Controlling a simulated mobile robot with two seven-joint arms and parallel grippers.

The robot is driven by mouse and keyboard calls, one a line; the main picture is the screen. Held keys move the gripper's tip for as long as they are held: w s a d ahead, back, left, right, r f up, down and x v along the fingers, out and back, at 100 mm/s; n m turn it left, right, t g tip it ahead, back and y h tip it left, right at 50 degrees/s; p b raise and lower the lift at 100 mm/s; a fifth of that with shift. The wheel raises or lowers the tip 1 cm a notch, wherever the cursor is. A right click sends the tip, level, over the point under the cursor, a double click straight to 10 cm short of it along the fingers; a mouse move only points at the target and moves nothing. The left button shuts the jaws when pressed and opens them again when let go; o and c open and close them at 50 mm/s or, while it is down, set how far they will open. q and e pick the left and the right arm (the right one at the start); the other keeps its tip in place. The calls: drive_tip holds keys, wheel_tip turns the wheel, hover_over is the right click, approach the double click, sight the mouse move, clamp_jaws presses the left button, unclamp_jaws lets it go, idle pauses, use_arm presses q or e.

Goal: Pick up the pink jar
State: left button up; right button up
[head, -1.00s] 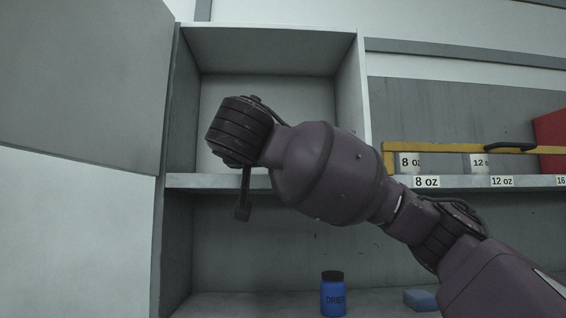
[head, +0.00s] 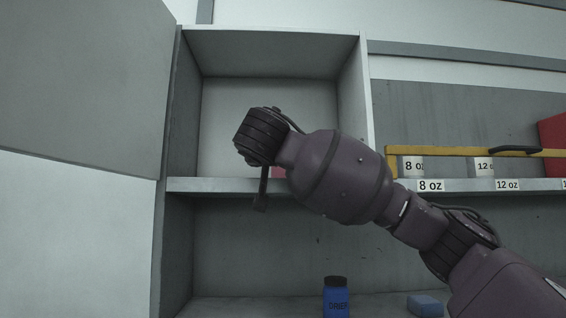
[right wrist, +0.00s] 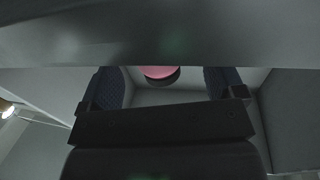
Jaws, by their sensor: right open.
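The pink jar (right wrist: 158,71) shows in the right wrist view as a small pink piece with a dark band along its lower edge. A grey edge across the top of that view hides the rest. In the head view a sliver of pink (head: 278,173) shows beside my right arm, just above the middle shelf of the open cupboard. My right gripper (right wrist: 165,88) is open, with its two dark fingers apart on either side of the jar in the picture. No contact shows. In the head view my right arm covers most of the jar's spot. My left gripper is out of view.
The middle shelf (head: 215,186) crosses the cupboard, with an open door (head: 80,90) at the left. A blue jar (head: 336,298) and a blue block (head: 425,305) stand below. A yellow rail (head: 440,151) and size labels are at the right.

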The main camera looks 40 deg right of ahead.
drive_tip(key=w+d, duration=0.2)
drive_tip(key=shift+d+r+p, duration=0.3)
drive_tip(key=shift+w+d+f, duration=0.1)
drive_tip(key=shift+w, duration=0.2)
drive_tip(key=c, duration=1.1)
drive_tip(key=shift+o, duration=0.2)
drive_tip(key=shift+s, duration=0.15)
